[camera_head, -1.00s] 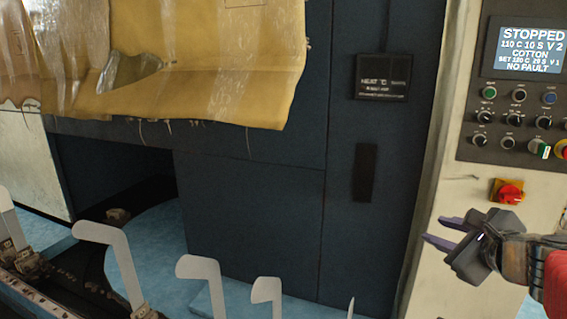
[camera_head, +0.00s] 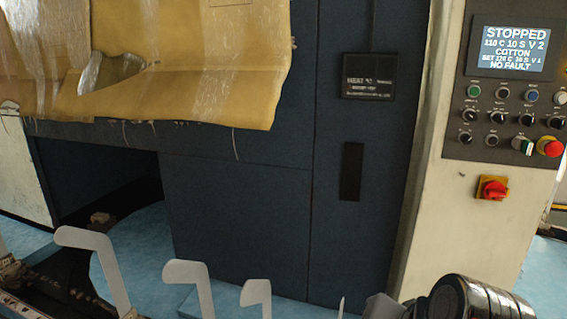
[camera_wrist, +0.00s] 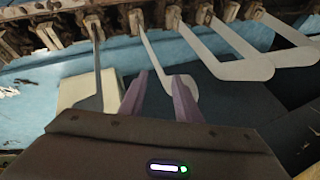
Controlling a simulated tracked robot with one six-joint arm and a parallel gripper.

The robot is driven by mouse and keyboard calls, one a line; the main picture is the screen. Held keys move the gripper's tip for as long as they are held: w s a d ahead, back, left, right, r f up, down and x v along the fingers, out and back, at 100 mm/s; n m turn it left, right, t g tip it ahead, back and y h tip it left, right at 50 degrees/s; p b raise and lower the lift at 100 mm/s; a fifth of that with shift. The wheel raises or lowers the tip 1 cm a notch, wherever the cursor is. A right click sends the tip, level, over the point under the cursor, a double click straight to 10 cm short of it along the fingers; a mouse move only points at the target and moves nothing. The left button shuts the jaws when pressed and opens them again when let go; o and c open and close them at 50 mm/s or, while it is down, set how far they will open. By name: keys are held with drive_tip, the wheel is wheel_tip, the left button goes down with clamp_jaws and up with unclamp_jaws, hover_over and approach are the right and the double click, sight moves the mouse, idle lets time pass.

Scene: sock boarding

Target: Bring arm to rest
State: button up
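My gripper (camera_wrist: 160,88) shows in the wrist view with its two purple fingers apart and nothing between them. It points toward the row of flat white sock boards, one of which (camera_wrist: 165,65) lies beyond the fingertips, with a gap I cannot judge. In the head view part of my arm shows at the lower right, and the fingers are not clear there. Several sock boards (camera_head: 95,262) stand bare along the bottom of the head view.
A dark blue machine (camera_head: 235,215) with a hanging tan curtain (camera_head: 215,85) fills the back. A control panel (camera_head: 505,85) reads STOPPED and NO FAULT. A red rotary switch (camera_head: 492,188) sits below it. The blue floor (camera_head: 145,235) shows in places.

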drive_tip(key=shift+s+d+f+n+g+h, duration=0.15)
drive_tip(key=shift+s+d+f+n+h, duration=0.15)
drive_tip(key=shift+s+n, duration=0.55)
drive_tip(key=shift+s+d+f+n+g+h, duration=0.15)
drive_tip(key=shift+s+f+n+h, duration=0.2)
drive_tip(key=shift+s+n, duration=0.45)
drive_tip(key=shift+s+d+f+n+g+h, duration=0.1)
drive_tip(key=shift+s+d+f+n+h, duration=0.3)
drive_tip(key=shift+n, duration=0.75)
